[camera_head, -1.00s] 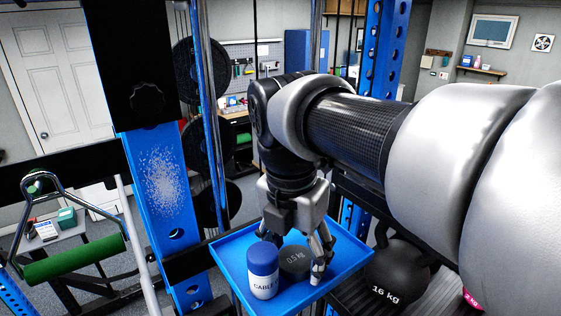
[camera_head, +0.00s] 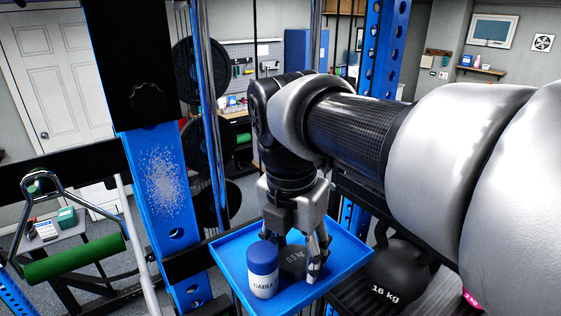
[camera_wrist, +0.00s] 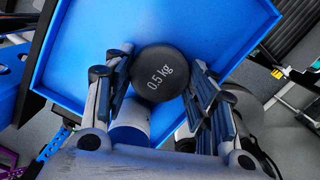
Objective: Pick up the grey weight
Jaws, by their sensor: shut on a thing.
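The grey weight (camera_head: 293,260), a dark round disc marked 0.5 kg, is in the blue tray (camera_head: 232,254). In the wrist view the weight (camera_wrist: 160,73) sits between the two fingers of my gripper (camera_wrist: 162,82). My gripper (camera_head: 298,264) reaches down into the tray from above and is shut on the weight. The weight looks tilted in the head view. Whether it still touches the tray floor I cannot tell. One finger is partly hidden behind the bottle and the weight in the head view.
A white bottle with a blue lid (camera_head: 263,270) stands in the tray, close to the weight's left. A 16 kg kettlebell (camera_head: 397,272) is right of the tray. The blue rack post (camera_head: 165,200) stands to the left. A green-gripped handle (camera_head: 75,258) hangs further left.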

